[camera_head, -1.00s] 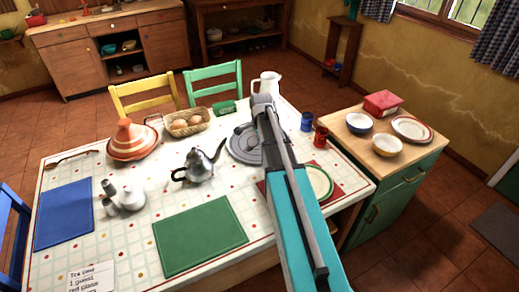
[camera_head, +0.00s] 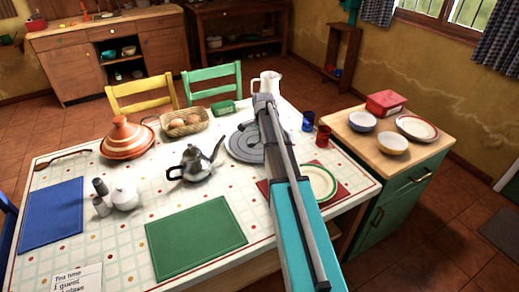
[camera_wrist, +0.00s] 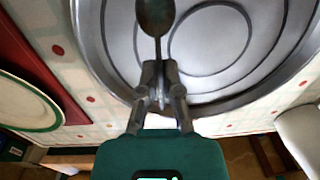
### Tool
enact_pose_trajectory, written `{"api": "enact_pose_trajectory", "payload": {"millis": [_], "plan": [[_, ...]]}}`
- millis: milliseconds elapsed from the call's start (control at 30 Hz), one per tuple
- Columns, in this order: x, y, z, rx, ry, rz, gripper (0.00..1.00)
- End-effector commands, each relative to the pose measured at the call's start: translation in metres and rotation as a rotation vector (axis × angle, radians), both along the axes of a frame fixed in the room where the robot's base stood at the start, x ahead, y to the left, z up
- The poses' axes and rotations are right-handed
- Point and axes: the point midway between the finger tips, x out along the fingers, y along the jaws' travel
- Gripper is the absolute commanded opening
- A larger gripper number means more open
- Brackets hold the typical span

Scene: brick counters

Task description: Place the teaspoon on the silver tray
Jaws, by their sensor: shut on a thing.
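The teaspoon (camera_wrist: 155,16) is a dull metal spoon in the wrist view, its bowl at the top edge. My gripper (camera_wrist: 159,70) is shut on its handle. The silver tray (camera_wrist: 212,42) is round with ringed grooves and fills the view behind the spoon. The spoon overlaps the tray in this view; whether they touch I cannot tell. In the head view the tray (camera_head: 238,148) lies on the table, partly hidden by my arm. My gripper and the teaspoon cannot be made out there.
A metal teapot (camera_head: 196,163) stands left of the tray, a bread basket (camera_head: 184,124) behind-left, and a white jug (camera_head: 267,82) behind. A green-rimmed plate (camera_head: 319,181) on a red mat and blue (camera_head: 308,121) and red (camera_head: 323,136) mugs are right. A green mat (camera_head: 195,238) lies in front.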

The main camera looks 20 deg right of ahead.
Motion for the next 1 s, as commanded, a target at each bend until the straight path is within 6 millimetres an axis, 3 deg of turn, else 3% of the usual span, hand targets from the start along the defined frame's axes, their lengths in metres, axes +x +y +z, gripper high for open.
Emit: {"api": "enact_pose_trajectory", "payload": {"millis": [367, 800, 1000], "plan": [[0.001, -0.001, -0.002, 0.0, 0.0, -0.001, 0.0], [0.007, -0.005, -0.035, 0.0, 0.0, -0.001, 0.0], [0.007, -0.005, -0.04, 0.0, 0.0, -0.001, 0.0]]}}
